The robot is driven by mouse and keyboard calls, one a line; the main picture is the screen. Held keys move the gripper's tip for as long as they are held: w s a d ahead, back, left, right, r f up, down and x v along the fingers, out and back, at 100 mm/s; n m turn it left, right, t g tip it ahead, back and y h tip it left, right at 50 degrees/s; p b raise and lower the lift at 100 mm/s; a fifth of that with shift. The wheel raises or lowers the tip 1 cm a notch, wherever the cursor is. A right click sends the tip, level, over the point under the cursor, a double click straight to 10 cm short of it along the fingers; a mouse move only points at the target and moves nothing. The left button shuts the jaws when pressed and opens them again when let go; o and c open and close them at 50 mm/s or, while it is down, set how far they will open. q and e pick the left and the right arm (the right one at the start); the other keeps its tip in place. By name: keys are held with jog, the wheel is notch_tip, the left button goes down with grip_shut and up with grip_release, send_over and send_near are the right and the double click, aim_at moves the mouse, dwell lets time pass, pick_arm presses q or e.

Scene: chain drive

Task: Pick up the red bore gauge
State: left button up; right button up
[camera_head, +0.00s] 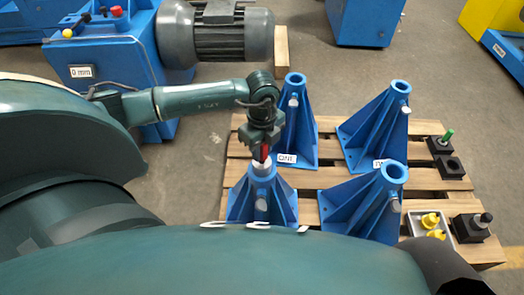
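The red bore gauge (264,153) shows as a small red strip with a pale metal part below it, at the top of the front-left blue stand (243,203). My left gripper (261,150) points down over this stand, its dark fingers close on both sides of the red part. It looks shut on the gauge, and the fingers hide much of it. The pale lower end meets the stand's top; how deep it sits in the bore I cannot tell. My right gripper is not in view.
Several other blue stands (372,130) share the wooden pallet (420,178). At its right are a green-handled piece (447,136) in a black block, an empty black block (452,167), a black block with a knob (470,227) and a tray of yellow parts (431,221). A motor (232,35) stands behind.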

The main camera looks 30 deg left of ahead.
pick_arm(q)
grip_shut()
jog(key=shift+w+r, duration=0.1)
jog(key=shift+r, duration=0.05)
dwell(0.8)
